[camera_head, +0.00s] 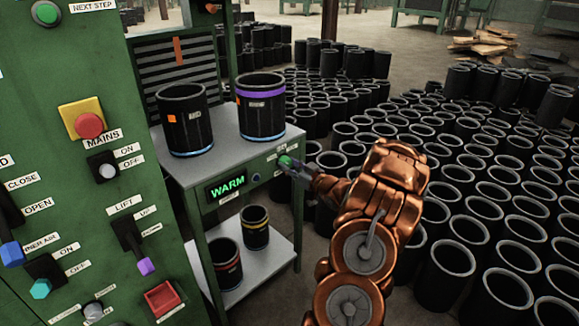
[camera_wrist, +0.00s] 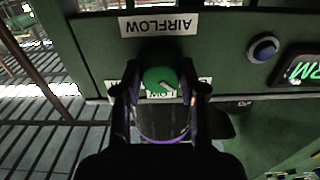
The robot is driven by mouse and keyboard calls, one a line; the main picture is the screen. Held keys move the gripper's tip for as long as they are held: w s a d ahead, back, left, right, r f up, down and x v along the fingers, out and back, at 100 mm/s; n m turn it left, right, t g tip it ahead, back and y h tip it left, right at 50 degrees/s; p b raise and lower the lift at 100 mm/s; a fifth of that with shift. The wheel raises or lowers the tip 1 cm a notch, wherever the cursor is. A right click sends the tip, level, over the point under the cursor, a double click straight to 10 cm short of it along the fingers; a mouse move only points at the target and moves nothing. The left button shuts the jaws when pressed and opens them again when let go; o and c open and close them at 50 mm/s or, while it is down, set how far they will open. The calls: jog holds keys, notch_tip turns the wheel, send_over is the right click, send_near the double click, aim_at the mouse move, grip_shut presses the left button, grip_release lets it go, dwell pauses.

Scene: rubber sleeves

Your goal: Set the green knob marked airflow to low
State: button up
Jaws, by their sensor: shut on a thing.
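The green airflow knob (camera_wrist: 160,79) is on the green front panel, by an upside-down AIRFLOW label (camera_wrist: 159,24) in the wrist view. Its white pointer line slants toward the lower right of that view. A small label (camera_wrist: 166,94) beside the knob is partly covered and seems to read LOW; other labels at its sides are mostly hidden by my fingers. My gripper (camera_wrist: 160,90) is shut on the knob, one finger on each side. In the head view my gripper (camera_head: 296,168) reaches the knob (camera_head: 286,161) at the table's right front.
A blue button (camera_wrist: 264,48) and the lit WARM display (camera_head: 228,187) are beside the knob. Black sleeves (camera_head: 184,120) stand on the grey table (camera_head: 220,155) and its lower shelf. A green control cabinet (camera_head: 60,170) is at left. Many sleeves crowd the floor at right.

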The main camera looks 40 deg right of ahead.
jog(key=shift+r+p, duration=0.15)
jog(key=shift+p, duration=0.4)
jog(key=shift+m+p, duration=0.4)
jog(key=m+p, duration=0.1)
jog(key=p, duration=0.1)
jog(key=m+p, duration=0.1)
jog(key=p, duration=0.1)
jog(key=shift+r+m+p, duration=0.2)
jog(key=shift+m+p, duration=0.1)
jog(key=shift+p, duration=0.1)
jog(key=m+p, duration=0.3)
jog(key=p, duration=0.1)
jog(key=shift+f, duration=0.1)
jog(key=shift+f+m+p, duration=0.1)
jog(key=shift+m+p, duration=1)
jog(key=o, duration=1.2)
jog(key=shift+f, duration=0.1)
jog(key=shift+c, duration=0.2)
